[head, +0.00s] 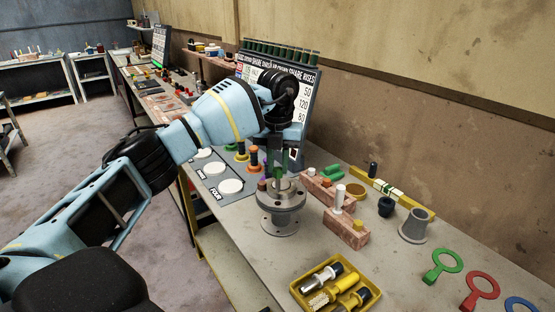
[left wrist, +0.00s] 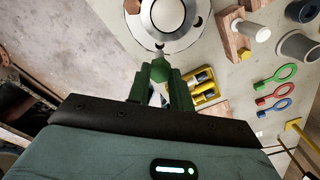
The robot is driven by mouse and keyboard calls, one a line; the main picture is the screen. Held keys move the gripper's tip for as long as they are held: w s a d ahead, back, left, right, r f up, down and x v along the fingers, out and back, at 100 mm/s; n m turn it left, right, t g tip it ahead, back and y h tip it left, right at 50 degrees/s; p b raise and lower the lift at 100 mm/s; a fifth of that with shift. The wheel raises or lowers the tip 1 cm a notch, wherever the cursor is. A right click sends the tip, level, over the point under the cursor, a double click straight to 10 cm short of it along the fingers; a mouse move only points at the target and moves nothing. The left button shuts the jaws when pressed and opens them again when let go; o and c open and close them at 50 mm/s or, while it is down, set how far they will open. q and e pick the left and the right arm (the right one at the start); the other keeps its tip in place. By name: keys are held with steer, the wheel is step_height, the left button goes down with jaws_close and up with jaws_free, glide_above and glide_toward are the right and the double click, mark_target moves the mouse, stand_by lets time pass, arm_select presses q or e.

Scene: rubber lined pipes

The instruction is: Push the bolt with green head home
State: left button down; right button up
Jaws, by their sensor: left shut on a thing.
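The bolt with green head (left wrist: 160,69) shows in the left wrist view between the fingertips of my left gripper (head: 281,170). The gripper is shut on it and points down over the flanged grey pipe piece (head: 281,220). In the left wrist view the pipe flange (left wrist: 150,43) lies just beyond the green head and has dark bolt holes around its rim. My right gripper is not in view.
Brick-coloured blocks (head: 348,233) with pegs stand right of the pipe piece. A yellow tray (head: 372,303) of tools lies in front. A grey cup-like fitting (head: 414,227) and ring-ended handles (head: 443,265) lie farther right. A labelled board (head: 308,95) stands behind.

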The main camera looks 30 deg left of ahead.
mark_target(278, 190)
arm_select(q)
steer(key=shift+f, duration=4.1)
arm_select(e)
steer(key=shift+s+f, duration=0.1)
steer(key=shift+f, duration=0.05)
arm_select(q)
steer(key=shift+f, duration=0.6)
steer(key=c, duration=1.2)
jaws_free()
steer(key=shift+o, duration=0.2)
steer(key=shift+r+p, duration=0.35)
steer(key=shift+r, duration=1.35)
steer(key=shift+r+p, duration=0.35)
steer(key=shift+r, duration=2.1)
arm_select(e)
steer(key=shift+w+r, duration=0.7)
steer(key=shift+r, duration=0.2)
arm_select(q)
steer(key=shift+f, duration=0.1)
